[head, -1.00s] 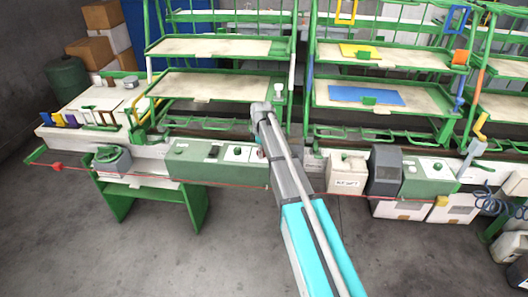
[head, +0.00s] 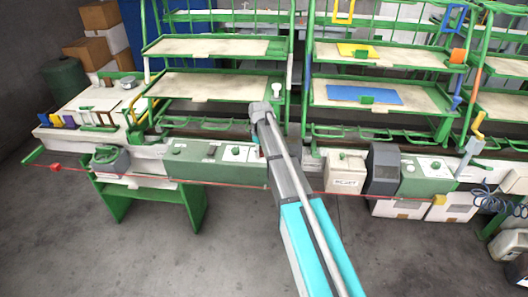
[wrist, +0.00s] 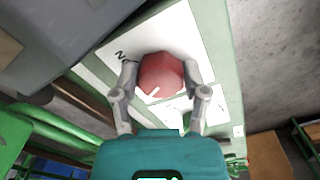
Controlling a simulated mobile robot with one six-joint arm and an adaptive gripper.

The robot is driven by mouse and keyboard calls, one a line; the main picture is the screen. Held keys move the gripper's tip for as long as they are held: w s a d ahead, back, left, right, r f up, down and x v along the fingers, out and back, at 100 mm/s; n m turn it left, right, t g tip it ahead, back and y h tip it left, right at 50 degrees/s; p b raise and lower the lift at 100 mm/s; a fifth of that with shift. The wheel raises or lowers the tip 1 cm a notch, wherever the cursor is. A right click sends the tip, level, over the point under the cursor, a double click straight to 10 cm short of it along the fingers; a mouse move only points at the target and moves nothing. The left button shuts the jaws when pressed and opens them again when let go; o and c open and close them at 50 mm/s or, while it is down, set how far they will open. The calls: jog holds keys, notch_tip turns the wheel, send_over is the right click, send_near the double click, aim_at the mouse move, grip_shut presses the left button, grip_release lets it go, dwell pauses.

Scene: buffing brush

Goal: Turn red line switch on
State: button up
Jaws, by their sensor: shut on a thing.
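The red line switch (wrist: 160,75) is a red knob with a small white mark on its face. It sits on a white label plate (wrist: 190,35) with black lettering on a green panel. In the wrist view my gripper (wrist: 160,78) has one grey finger on each side of the knob and is shut on it. The mark on the knob looks slanted to the plate. In the head view my arm covers the knob and most of the gripper, at the right end of the green control box (head: 215,172).
Two dark green knobs and white labels show on the control box. A beige box (head: 344,175) and a dark grey box (head: 383,168) stand just right of my arm. A red cord (head: 130,177) runs along the front. Green shelf racks (head: 215,85) rise behind.

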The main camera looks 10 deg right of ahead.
jog(key=m, duration=0.7)
jog(key=shift+w+a, duration=0.15)
jog(key=shift+a, duration=0.15)
jog(key=m, duration=0.4)
jog(key=shift+m, duration=1.6)
jog(key=shift+d, duration=0.15)
jog(key=o, duration=1.1)
jog(key=shift+o, duration=0.2)
jog(key=shift+r, duration=0.1)
